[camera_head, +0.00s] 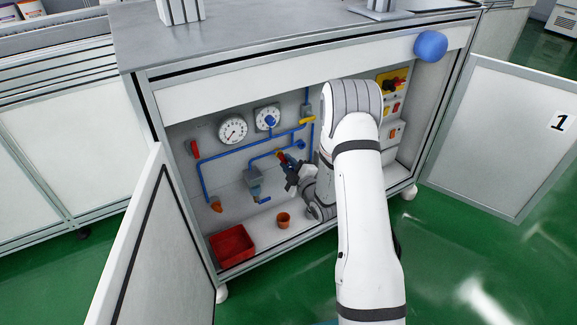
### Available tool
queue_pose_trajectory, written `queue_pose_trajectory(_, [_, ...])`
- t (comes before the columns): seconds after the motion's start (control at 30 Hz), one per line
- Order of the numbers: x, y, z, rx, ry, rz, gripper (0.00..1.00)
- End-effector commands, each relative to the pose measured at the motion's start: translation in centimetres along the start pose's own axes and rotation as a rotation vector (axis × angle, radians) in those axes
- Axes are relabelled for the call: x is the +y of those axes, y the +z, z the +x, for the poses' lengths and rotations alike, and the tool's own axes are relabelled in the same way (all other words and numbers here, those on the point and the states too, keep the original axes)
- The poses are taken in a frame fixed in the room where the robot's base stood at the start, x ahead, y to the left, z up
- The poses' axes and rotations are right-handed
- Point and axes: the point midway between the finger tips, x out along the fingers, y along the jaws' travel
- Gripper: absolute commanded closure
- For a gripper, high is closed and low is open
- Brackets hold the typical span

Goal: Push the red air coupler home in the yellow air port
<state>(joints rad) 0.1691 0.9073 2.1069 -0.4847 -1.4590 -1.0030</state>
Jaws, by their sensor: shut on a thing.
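My gripper (288,169) is inside the open cabinet, left of my forearm, and points toward the back wall. It is shut on a small red piece, which looks like the red air coupler (282,157). The coupler is at the jaw tips, close in front of the blue pipes. I cannot tell whether the coupler touches or sits in a port.
Blue pipes (227,152), two gauges (232,130) and a yellow fitting (307,116) line the back wall. A yellow panel (381,75) is at right. A red tray (232,244) and an orange pot (283,220) stand on the cabinet floor. Open doors (136,240) flank the cabinet.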

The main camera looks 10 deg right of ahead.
Motion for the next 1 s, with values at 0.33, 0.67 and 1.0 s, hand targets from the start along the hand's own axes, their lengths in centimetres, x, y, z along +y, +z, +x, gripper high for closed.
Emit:
queue_pose_trajectory(0.33, [0.0,0.0,0.9,0.001,0.000,-0.001,1.00])
queue_pose_trajectory(0.67, [0.0,0.0,1.1,0.000,0.000,-0.001,0.62])
queue_pose_trajectory(1.0, [0.0,0.0,1.0,-0.001,-0.001,0.000,0.54])
